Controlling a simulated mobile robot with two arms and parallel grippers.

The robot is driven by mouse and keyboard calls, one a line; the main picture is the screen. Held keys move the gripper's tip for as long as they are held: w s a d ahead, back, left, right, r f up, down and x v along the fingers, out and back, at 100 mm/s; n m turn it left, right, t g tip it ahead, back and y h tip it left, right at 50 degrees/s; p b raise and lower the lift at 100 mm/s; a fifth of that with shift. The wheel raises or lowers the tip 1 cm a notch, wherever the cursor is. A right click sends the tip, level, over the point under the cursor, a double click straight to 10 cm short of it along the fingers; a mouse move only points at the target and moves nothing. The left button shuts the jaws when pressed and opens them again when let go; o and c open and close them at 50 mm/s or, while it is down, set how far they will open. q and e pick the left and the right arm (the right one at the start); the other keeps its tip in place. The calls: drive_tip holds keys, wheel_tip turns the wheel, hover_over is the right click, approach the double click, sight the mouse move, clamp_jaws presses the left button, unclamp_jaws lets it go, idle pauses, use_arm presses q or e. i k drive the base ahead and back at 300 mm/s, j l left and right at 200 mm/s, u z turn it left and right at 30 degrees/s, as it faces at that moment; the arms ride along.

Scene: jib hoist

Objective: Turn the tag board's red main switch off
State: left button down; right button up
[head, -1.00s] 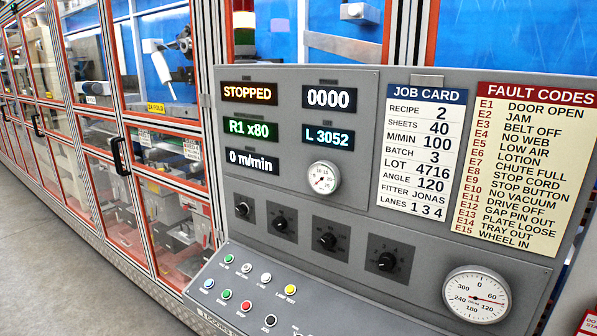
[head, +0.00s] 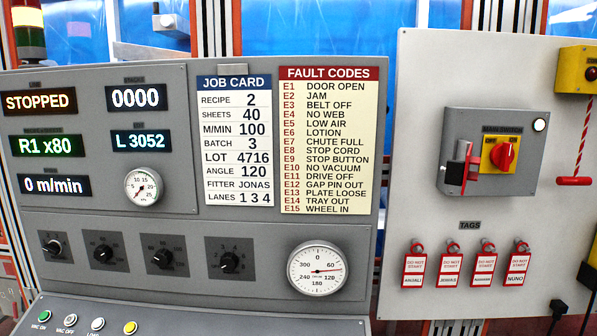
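The tag board (head: 440,75) is a pale panel on the right in the head view. Its red main switch (head: 503,155) is a rotary knob on a yellow plate, mounted on a grey box (head: 515,192). The knob looks turned at a slant; which mark it points to is too small to tell. A red and grey hasp-like part (head: 461,165) sits just left of the yellow plate. A small white lamp (head: 540,125) on the box looks lit. Several red and white "DO NOT START" tags (head: 450,268) hang in a row below. Neither of my grippers is in view.
A grey control panel (head: 225,225) stands left of the board, with displays reading STOPPED and 0 m/min (head: 54,186), dials and knobs. A yellow box (head: 577,70) with a red pull handle (head: 574,181) is at the far right. Black cable parts show at the lower right.

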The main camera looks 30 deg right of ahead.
sight(501, 155)
drive_tip(key=z, duration=2.05)
